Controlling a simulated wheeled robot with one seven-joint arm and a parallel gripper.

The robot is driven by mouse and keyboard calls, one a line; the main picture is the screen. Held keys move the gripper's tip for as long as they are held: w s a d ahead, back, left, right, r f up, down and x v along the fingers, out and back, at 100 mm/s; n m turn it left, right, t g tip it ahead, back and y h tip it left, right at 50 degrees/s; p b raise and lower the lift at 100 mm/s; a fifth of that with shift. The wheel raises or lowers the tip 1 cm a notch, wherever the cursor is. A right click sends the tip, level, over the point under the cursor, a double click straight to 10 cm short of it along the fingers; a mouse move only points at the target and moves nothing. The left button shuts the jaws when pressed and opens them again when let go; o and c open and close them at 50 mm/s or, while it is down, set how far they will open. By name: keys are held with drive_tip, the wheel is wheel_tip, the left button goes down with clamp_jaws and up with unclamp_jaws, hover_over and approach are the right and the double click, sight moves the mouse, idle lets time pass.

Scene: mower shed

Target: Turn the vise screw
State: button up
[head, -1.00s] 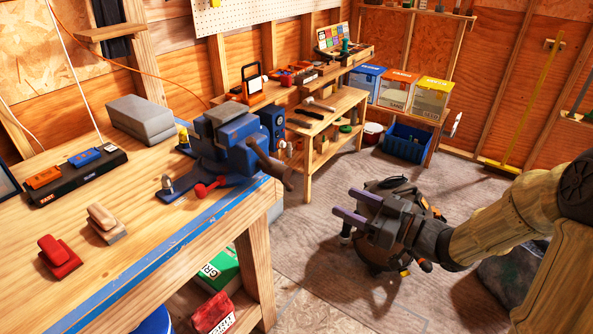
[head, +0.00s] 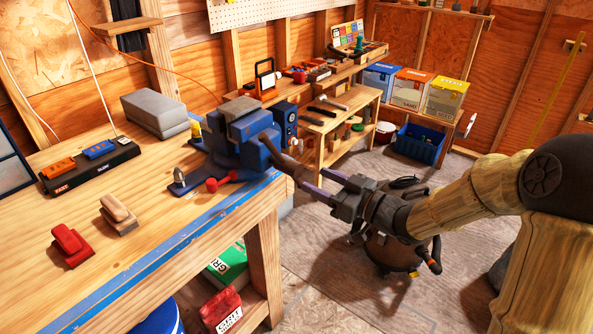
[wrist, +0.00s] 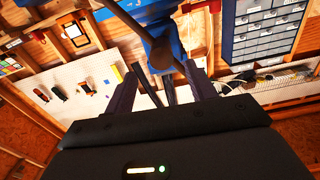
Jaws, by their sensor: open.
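A blue vise (head: 237,140) with grey jaws is mounted at the right corner of the wooden workbench. Its screw end and handle bar (head: 285,160) stick out past the bench edge toward my gripper. My gripper (head: 318,185) is open, with its purple fingers pointing at the screw end. In the wrist view, the handle bar (wrist: 129,30) runs diagonally across, and the round screw end (wrist: 161,55) shows between and just beyond the fingertips of my gripper (wrist: 162,80). Whether the fingers touch it, I cannot tell.
A red-handled tool (head: 213,184) lies by the vise base. The workbench (head: 150,235) has a blue front edge. A red block (head: 70,243) and a tan block (head: 117,214) lie on it. A round dark machine (head: 392,250) stands on the floor below my gripper.

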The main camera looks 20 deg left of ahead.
sight(300, 171)
drive_tip(key=x, duration=0.6)
drive_tip(key=shift+s, duration=0.1)
drive_tip(key=shift+w+a, duration=0.3)
drive_tip(key=shift+a, duration=0.05)
drive_tip(key=shift+s, duration=0.1)
drive_tip(key=c, duration=1)
drive_tip(key=shift+a+r, duration=0.1)
drive_tip(key=shift+a, duration=0.05)
